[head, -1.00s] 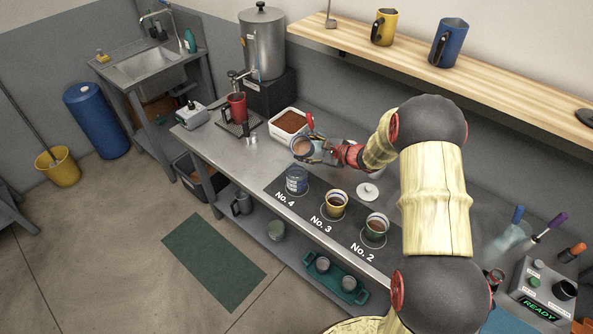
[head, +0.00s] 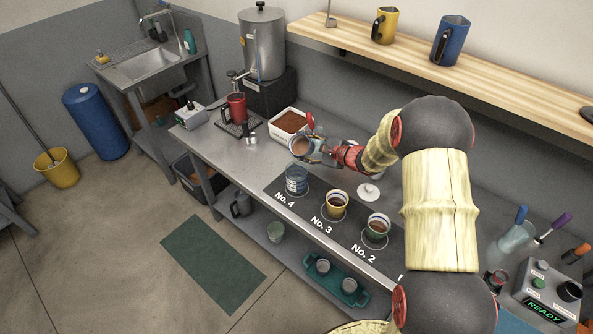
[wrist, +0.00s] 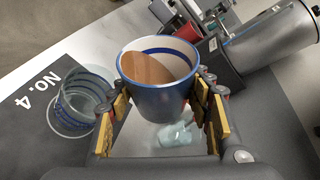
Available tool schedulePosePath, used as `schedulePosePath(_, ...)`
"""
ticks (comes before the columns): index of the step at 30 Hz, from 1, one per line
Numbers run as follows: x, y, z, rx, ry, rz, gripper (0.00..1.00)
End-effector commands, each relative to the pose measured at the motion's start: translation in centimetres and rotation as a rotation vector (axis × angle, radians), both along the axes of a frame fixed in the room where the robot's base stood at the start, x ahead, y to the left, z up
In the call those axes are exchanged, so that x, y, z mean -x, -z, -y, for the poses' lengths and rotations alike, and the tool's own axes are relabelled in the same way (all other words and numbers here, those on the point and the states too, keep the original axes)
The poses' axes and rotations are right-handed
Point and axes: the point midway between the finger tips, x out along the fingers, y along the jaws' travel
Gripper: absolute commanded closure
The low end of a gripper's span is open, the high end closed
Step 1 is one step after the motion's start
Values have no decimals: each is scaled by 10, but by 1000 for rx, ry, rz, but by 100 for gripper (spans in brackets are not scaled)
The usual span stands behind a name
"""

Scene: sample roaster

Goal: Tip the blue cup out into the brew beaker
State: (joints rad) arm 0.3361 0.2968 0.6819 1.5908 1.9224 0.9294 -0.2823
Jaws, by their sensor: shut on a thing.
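The blue cup (head: 301,146) is a metal cup with a blue band inside its rim. My gripper (head: 315,151) is shut around it and holds it above the counter. In the wrist view the cup (wrist: 157,92) sits between the yellow-padded fingers, with brown contents visible inside. The brew beaker (head: 296,181) is clear glass with blue markings and stands at the No. 4 place. It also shows in the wrist view (wrist: 82,100), to the left of the cup and apart from it. The beaker looks mostly empty.
A yellow-banded cup (head: 336,205) and a green-banded cup (head: 376,229) with brown contents stand at No. 3 and No. 2. A white tub of brown grounds (head: 289,126) and a red mug (head: 236,107) are behind. A white lid (head: 368,193) lies right.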

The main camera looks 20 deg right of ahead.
Motion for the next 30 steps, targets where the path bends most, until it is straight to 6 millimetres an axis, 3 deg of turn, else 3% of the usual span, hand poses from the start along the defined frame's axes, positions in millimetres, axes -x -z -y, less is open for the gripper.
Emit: schedulePosePath(30,-1,3,0,47,1,51,87)
